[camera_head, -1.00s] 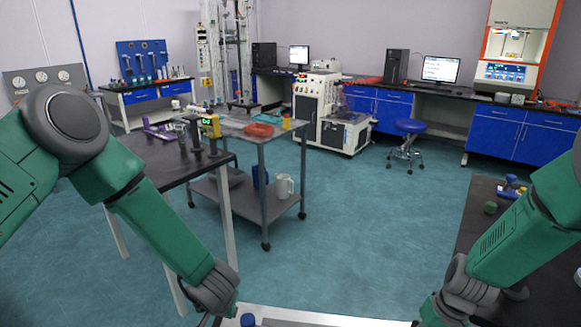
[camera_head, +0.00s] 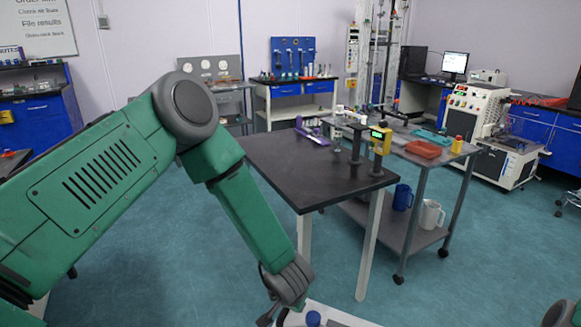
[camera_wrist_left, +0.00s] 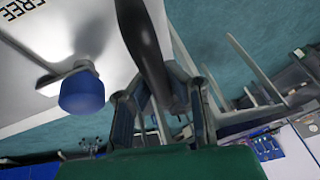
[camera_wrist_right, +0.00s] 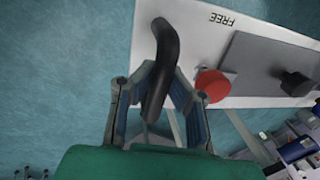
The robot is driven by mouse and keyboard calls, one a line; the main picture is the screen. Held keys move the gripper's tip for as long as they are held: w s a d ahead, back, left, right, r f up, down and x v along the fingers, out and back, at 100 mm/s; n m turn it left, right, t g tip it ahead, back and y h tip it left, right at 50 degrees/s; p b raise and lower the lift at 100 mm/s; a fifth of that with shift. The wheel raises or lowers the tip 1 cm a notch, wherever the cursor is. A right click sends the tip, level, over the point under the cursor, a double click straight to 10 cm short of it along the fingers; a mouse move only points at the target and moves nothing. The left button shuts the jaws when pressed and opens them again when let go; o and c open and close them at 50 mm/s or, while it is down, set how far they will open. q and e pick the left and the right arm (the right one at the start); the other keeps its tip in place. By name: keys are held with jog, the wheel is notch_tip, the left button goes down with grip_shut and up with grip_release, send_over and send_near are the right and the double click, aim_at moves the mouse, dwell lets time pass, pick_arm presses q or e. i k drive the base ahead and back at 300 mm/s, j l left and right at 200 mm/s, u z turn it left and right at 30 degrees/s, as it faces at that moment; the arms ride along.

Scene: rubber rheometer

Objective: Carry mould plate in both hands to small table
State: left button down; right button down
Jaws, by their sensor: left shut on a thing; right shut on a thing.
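My left gripper (camera_wrist_left: 160,95) is shut on one black handle (camera_wrist_left: 143,35). My right gripper (camera_wrist_right: 155,90) is shut on the other black handle (camera_wrist_right: 168,45). The plate carries a blue knob (camera_wrist_left: 82,92) and a red knob (camera_wrist_right: 211,85). A small black-topped table (camera_head: 285,165) stands ahead in the head view.
Floor is clear in front.

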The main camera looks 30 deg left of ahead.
aim_at(289, 163)
jog(key=i+j, duration=0.15)
jog(key=j, duration=0.25)
jog(key=i+j+u, duration=0.1)
jog(key=j, duration=0.3)
jog(key=i+j+u, duration=0.1)
jog(key=j, duration=0.3)
jog(key=i+j, duration=0.2)
jog(key=j, duration=0.2)
jog(key=i+j+u, duration=0.1)
jog(key=j, duration=0.3)
jog(key=i, duration=0.05)
